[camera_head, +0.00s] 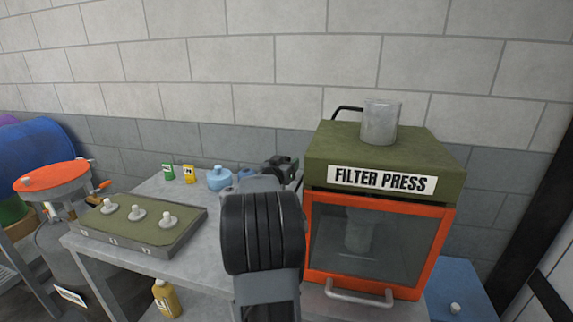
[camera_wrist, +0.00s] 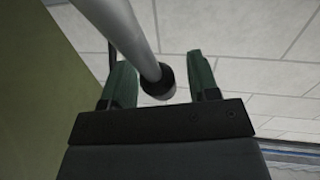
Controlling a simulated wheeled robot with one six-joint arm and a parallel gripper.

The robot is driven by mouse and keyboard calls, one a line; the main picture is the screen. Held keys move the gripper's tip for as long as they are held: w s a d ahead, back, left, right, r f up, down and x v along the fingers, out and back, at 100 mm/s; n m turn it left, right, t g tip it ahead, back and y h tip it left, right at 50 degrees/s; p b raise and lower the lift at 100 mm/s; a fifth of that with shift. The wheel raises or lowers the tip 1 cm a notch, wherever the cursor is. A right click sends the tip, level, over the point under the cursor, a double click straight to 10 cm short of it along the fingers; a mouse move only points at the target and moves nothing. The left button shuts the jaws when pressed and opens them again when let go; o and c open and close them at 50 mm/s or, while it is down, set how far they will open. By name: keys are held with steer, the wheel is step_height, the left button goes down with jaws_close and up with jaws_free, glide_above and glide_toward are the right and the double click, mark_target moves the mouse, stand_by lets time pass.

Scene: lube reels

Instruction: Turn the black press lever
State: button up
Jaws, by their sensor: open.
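The filter press (camera_head: 385,150) stands at right of centre in the head view, with an olive top, orange door frame and grey cylinder. In the wrist view a grey metal lever rod (camera_wrist: 125,35) comes in from the top and ends in a black knob (camera_wrist: 158,84). My gripper (camera_wrist: 160,62) is open, with one green finger on each side of the knob. I cannot tell whether either finger touches it. In the head view my gripper (camera_head: 282,168) is partly hidden behind my arm, at the left side of the press. The lever is not clear there.
A black bent pipe (camera_head: 345,109) rises behind the press top. The grey table (camera_head: 200,255) carries an olive block with white knobs (camera_head: 135,222), small green and yellow containers and a blue bottle (camera_head: 219,180). A drum with an orange lid (camera_head: 52,177) stands left. A brick wall is behind.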

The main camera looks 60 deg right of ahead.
steer(key=shift+c, duration=0.3)
jaws_close()
steer(key=shift+s+f+b, duration=0.1)
steer(key=shift+s+b, duration=0.05)
steer(key=shift+b, duration=0.15)
